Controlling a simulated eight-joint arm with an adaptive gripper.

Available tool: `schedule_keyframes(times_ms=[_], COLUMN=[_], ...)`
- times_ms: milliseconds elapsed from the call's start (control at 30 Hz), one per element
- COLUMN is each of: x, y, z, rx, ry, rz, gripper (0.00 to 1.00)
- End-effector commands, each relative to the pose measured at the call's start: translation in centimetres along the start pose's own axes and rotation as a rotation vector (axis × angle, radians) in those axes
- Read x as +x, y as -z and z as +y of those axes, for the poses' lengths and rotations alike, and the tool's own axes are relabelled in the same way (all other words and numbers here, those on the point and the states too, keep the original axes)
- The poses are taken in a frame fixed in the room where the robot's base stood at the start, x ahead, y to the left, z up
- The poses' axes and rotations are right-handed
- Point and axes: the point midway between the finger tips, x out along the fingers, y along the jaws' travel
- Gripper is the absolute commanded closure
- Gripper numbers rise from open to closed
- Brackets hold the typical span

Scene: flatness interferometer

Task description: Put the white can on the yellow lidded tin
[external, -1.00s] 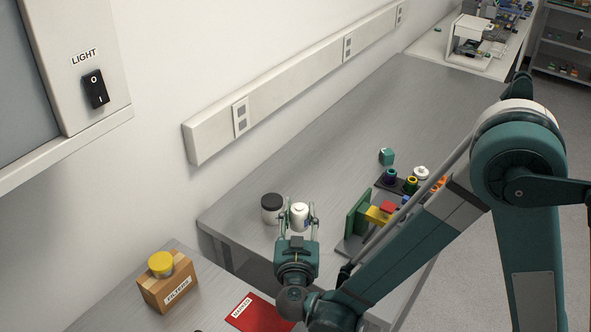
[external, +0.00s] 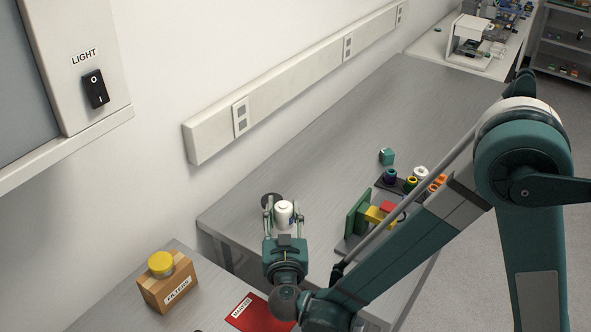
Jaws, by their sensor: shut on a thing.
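The white can (external: 284,214) is upright between the fingers of my gripper (external: 283,208), which is shut on it. It appears to be held above the grey bench, though the height of the gap is hard to tell. The yellow lidded tin (external: 160,264) stands on a brown cardboard box labelled FILTERS, to the lower left of my gripper. The tin's yellow lid faces up and its top is clear. My gripper's body hides part of the lower area around the can.
The cardboard box (external: 168,290) sits on the near bench beside a red folder (external: 259,316). A dark-lidded jar (external: 270,198) is mostly hidden behind the can. A green stand with coloured blocks (external: 357,213) is to the right. A gap separates the two benches.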

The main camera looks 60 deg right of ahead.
Motion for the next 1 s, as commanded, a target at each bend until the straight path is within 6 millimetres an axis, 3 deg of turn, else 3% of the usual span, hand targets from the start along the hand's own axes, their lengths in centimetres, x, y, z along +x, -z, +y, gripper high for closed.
schedule_keyframes(times_ms=[367,700,1000], x=[-3.1,-8.4,-13.2], y=[4.5,8.9,12.1], z=[-12.2,-23.3,-30.0], rx=[0.000,0.000,0.001], ry=[0.261,0.513,0.685], rz=[0.000,0.000,0.000], gripper=[0.81,0.81,0.81])
